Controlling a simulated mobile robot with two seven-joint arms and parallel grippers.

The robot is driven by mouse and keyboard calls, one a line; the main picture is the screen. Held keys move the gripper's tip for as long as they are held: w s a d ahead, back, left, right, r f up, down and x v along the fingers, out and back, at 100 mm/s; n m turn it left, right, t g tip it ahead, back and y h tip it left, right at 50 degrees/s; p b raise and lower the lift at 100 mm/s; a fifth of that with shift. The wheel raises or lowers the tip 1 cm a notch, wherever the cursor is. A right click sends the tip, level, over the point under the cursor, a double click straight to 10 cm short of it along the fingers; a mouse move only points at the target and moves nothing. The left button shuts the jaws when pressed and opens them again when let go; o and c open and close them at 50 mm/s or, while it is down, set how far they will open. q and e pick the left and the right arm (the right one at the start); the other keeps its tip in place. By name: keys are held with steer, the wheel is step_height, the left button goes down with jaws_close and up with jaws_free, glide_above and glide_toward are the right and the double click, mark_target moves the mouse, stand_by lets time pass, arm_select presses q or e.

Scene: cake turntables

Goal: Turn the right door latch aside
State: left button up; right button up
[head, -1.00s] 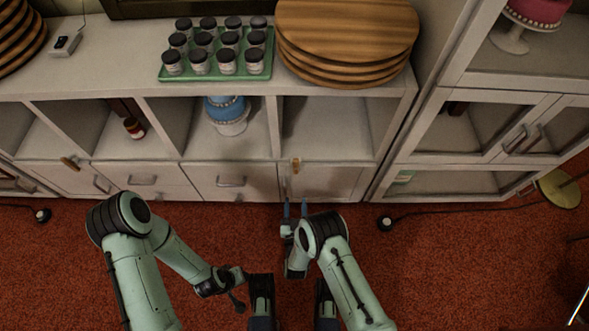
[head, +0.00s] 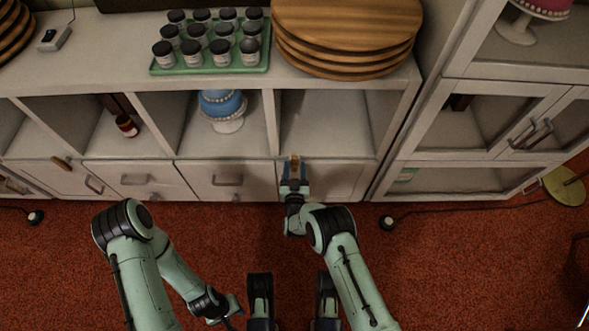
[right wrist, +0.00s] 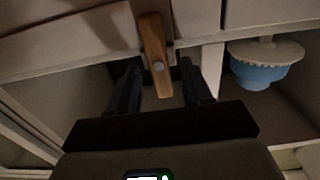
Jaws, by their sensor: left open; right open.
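The right door latch (head: 294,162), a small wooden bar on a pivot, sits at the upper left edge of the right cabinet door (head: 335,182), roughly upright. My right gripper (head: 294,177) is just in front of it, fingers spread. In the right wrist view, the latch (right wrist: 152,48) reaches between the two open fingers (right wrist: 160,82), with a gap seen on each side; I cannot tell if either finger touches it. The door is closed. My left gripper (head: 232,308) is open and empty, low over the red floor, away from the cabinet.
A second wooden latch (head: 61,163) is on the cabinet's left side. Above, the shelf top holds a green tray (head: 205,70) of jars and stacked wooden boards (head: 345,40). A blue cake (head: 222,104) stands in an open compartment. A glass-door cabinet (head: 480,120) stands at right.

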jaws_close()
arm_select(q)
steer(key=shift+w, duration=0.1)
arm_select(e)
steer(key=shift+m, duration=0.4)
steer(key=m, duration=0.2)
steer(key=shift+d+f+m, duration=0.1)
steer(key=shift+d+m, duration=0.1)
steer(key=shift+m, duration=0.2)
steer(key=m, duration=0.9)
steer(key=f+m, duration=0.1)
steer(key=m, duration=0.4)
steer(key=shift+d, duration=0.25)
steer(key=shift+m, duration=0.3)
